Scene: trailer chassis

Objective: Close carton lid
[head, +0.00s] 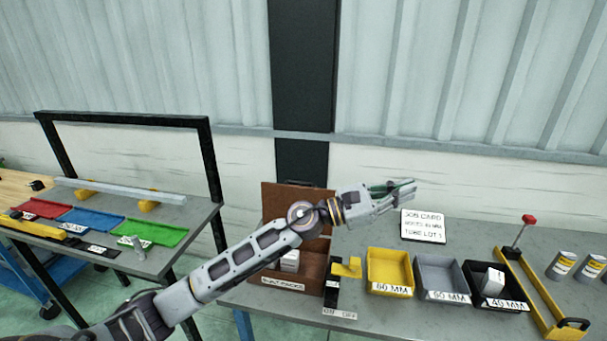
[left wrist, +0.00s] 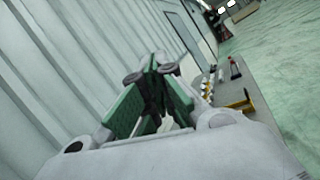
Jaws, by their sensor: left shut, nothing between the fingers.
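A brown carton (head: 311,272) labelled as packs stands on the grey bench, with white boxes (head: 290,260) inside. Its brown lid (head: 283,202) is raised upright at the back, and my left arm passes in front of its right part. My left gripper (head: 411,185) is shut and empty, held in the air to the right of the lid and above the bench. Its green-padded fingers show together in the left wrist view (left wrist: 152,92). The carton does not show in that view. My right gripper is out of view.
Yellow (head: 389,254), grey (head: 440,262) and black (head: 471,268) bins stand right of the carton. A yellow-handled switch block (head: 346,268) sits between them and the carton. A job card (head: 423,214) stands behind. Cans and a yellow tool are further right.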

